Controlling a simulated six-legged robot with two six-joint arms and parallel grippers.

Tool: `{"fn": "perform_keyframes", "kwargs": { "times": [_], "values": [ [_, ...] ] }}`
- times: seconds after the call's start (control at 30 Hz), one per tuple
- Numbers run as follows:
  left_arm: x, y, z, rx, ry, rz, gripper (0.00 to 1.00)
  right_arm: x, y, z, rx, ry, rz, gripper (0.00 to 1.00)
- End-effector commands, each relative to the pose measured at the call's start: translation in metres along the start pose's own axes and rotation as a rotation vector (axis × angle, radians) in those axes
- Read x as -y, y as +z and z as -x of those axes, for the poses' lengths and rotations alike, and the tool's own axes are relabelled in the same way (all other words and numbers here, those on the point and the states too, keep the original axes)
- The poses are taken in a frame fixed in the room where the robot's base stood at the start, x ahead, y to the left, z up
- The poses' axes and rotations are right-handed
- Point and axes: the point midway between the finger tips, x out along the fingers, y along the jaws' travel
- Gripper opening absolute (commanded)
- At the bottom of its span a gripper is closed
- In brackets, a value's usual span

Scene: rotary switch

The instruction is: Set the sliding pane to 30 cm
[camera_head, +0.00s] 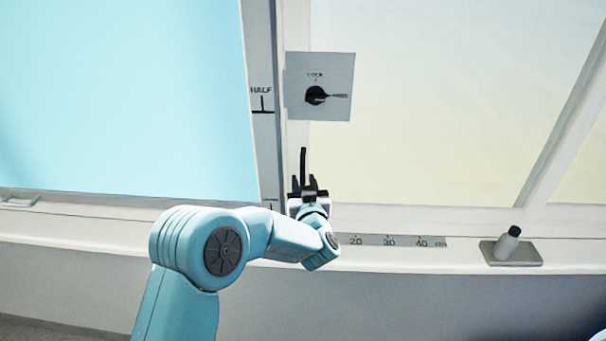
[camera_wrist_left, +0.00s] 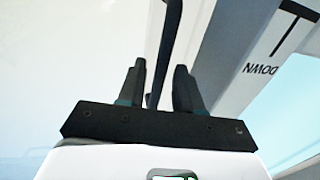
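The pale sliding pane (camera_head: 430,130) fills the right of the head view in a white frame. A scale strip marked 20, 30, 40 cm (camera_head: 390,241) runs along the sill below it. A slim dark upright handle (camera_head: 303,160) stands at the pane's left edge; it also shows in the left wrist view (camera_wrist_left: 169,40). My left gripper (camera_head: 308,185) is at its lower end. Its fingers (camera_wrist_left: 160,88) are apart, and the handle shows between them with a gap on each side. I cannot tell how deep it sits. My right gripper is out of view.
A grey plate (camera_head: 341,70) carries a black rotary knob (camera_head: 316,95) below the word LOCK, its pointer to the right. The left post bears a HALF mark (camera_head: 261,91).

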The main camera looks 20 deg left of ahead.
Motion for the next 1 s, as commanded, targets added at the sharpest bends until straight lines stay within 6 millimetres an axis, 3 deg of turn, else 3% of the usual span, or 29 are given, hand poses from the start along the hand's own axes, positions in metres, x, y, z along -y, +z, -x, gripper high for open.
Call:
{"fn": "perform_keyframes", "kwargs": {
  "times": [0.2, 0.47, 0.57, 0.6, 1.0],
  "values": [
    [0.000, 0.000, -0.018, 0.000, 0.001, 0.000, 0.35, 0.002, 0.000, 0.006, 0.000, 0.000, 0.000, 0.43],
    [0.000, 0.001, -0.019, 0.000, 0.001, 0.000, 0.35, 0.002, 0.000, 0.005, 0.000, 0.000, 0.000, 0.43],
    [0.000, 0.001, -0.019, 0.000, 0.001, 0.000, 0.05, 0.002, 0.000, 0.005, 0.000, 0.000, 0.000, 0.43],
    [0.000, 0.001, -0.019, 0.000, 0.001, 0.000, 0.00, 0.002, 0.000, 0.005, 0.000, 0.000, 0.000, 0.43],
    [-0.006, 0.001, -0.018, 0.000, 0.002, 0.001, 0.00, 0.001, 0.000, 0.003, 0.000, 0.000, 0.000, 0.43]
  ]
}}
